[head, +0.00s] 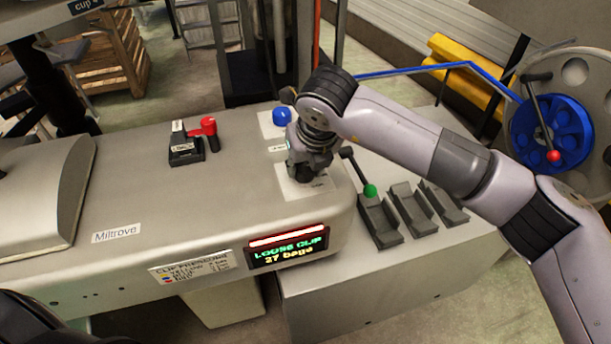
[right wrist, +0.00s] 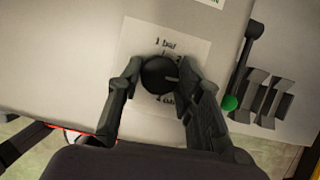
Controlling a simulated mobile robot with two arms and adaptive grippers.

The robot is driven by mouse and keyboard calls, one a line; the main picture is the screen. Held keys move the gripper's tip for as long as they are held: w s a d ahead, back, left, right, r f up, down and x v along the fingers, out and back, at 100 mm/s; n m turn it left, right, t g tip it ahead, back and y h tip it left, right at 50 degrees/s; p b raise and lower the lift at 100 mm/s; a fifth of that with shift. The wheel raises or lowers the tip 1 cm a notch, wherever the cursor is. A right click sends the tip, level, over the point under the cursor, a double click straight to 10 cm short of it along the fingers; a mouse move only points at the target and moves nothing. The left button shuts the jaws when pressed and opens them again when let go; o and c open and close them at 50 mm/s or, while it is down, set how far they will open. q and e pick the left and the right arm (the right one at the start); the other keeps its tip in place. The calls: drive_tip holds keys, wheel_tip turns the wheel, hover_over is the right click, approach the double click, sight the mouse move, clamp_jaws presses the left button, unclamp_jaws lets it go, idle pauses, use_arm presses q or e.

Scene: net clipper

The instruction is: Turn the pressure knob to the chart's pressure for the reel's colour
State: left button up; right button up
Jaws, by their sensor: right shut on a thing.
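The pressure knob (right wrist: 157,75) is a round black knob on a white dial plate (right wrist: 140,40) in the right wrist view. A light pointer line on it points right. "1 bar" reads above it; the other marks are partly covered. My right gripper (right wrist: 157,80) is shut on the knob, one finger on each side. In the head view the right gripper (head: 308,172) covers the knob. The reel (head: 551,133) is blue, on a wheel at the right. The clip pressure chart (head: 192,267) has coloured marks, its small text unreadable.
A lit display (head: 288,246) reads "LOOSE CLIP 27 bags". A blue button (head: 281,116) stands just behind the dial. A green-knobbed lever (head: 370,190) and grey slots stand close right of it. A red-handled switch (head: 208,127) is to the left.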

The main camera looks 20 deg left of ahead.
drive_tip(key=shift+m+h+b, duration=0.5)
drive_tip(key=shift+m+b, duration=0.7)
drive_tip(key=shift+b, duration=0.2)
drive_tip(key=o, duration=1.2)
drive_tip(key=shift+c, duration=0.2)
drive_tip(key=shift+t, duration=0.3)
drive_tip(key=v, duration=1.2)
